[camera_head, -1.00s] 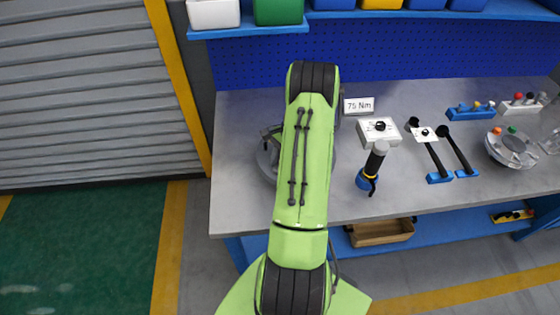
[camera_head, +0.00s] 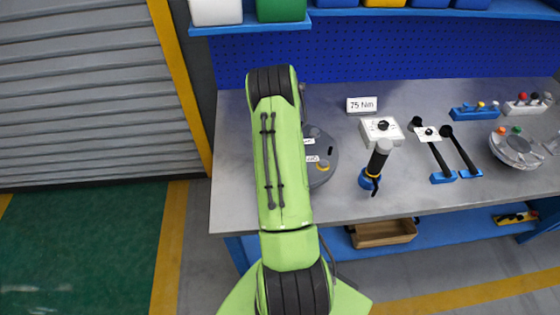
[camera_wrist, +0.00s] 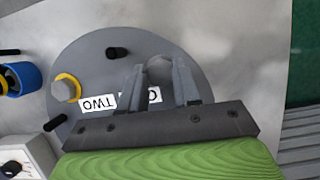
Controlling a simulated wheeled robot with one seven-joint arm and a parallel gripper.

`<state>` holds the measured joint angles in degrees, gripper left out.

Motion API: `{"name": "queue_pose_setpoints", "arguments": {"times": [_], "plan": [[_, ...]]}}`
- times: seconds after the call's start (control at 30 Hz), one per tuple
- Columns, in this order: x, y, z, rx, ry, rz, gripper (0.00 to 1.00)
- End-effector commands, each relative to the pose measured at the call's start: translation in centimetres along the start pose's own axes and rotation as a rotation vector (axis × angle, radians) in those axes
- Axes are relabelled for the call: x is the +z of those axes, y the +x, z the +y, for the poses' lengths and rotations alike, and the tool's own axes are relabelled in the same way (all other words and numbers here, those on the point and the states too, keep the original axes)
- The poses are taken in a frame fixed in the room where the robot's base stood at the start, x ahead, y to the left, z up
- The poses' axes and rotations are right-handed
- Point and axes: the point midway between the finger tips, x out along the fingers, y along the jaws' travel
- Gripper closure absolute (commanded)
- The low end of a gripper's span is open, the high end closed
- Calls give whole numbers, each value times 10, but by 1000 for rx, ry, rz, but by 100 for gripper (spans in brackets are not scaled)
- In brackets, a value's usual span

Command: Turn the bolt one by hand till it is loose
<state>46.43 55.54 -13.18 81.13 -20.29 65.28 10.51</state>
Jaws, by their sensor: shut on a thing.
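The round grey flanged shell (camera_head: 327,176) lies on the bench, its left part hidden behind my arm in the head view. In the wrist view, its plate (camera_wrist: 90,55) carries a label TWO (camera_wrist: 98,103) and a second label (camera_wrist: 154,95), mostly hidden by a finger. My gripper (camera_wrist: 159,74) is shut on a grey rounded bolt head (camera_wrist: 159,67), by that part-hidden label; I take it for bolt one. The other bolt (camera_wrist: 64,91), with a yellow ring, sits at the plate's left edge near TWO. My gripper is hidden in the head view.
Black pegs (camera_wrist: 118,52) stand up from the plate. Right of the shell on the bench are a blue-based torch-like tool (camera_head: 377,165), a white box with a black knob (camera_head: 381,130), a 75 Nm sign (camera_head: 361,105) and black-handled tools (camera_head: 438,160). The bench's front left is clear.

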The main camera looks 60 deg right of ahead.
Motion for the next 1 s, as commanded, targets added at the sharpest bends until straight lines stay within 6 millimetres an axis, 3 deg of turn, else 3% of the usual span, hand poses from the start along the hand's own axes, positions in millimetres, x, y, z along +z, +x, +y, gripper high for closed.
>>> {"name": "queue_pose_setpoints", "arguments": {"times": [1.0], "plan": [[4,4,-6,345,-842,-7,99]]}}
